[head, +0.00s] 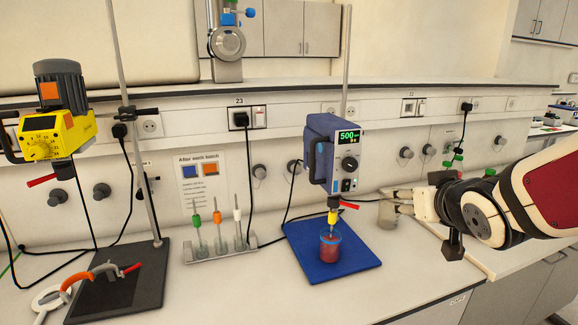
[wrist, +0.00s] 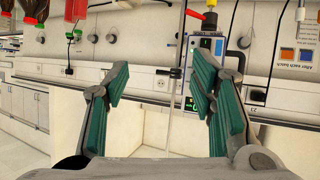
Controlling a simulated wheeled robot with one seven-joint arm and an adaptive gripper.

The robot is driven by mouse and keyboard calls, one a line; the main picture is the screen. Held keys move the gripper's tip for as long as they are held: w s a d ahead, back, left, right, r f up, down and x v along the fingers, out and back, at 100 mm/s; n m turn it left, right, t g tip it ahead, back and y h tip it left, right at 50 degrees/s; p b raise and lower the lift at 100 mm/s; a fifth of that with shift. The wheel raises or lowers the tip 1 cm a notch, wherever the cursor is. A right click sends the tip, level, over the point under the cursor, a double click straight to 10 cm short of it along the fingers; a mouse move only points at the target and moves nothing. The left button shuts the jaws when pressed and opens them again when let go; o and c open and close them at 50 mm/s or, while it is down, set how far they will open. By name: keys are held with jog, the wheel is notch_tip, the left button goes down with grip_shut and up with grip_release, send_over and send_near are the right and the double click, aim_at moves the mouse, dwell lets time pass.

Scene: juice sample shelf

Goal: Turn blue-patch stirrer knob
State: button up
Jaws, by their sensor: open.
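A blue stirrer (head: 322,150) with a grey front hangs on a stand at centre right in the head view. Its display reads 500, and its dark round knob (head: 349,163) sits below the display. The stirrer shows upside down in the wrist view (wrist: 218,46), partly behind a finger; I cannot make out the knob there. My gripper (head: 388,209) is open and empty, to the right of the stirrer and lower than the knob, apart from it. Its green-padded fingers spread wide in the wrist view (wrist: 160,85).
A red-filled beaker (head: 330,254) stands under the stirrer on a blue base (head: 358,262). A yellow stirrer (head: 68,135) with an orange patch hangs at left. A rack (head: 222,250) of coloured-topped rods stands between them. A notice (head: 200,180) shows blue and orange squares.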

aim_at(353, 166)
jog(key=w+a+t+y, duration=0.1)
jog(key=w+a+y, duration=0.1)
jog(key=w, duration=0.4)
jog(key=w+a+t+y, duration=0.2)
jog(key=w, duration=0.4)
jog(key=w+a+f+t+y, duration=0.1)
jog(key=w+a+y, duration=0.1)
jog(key=w, duration=0.4)
jog(key=shift+a+n+t+y, duration=0.3)
jog(key=shift+n+y, duration=0.1)
jog(key=c, duration=1.1)
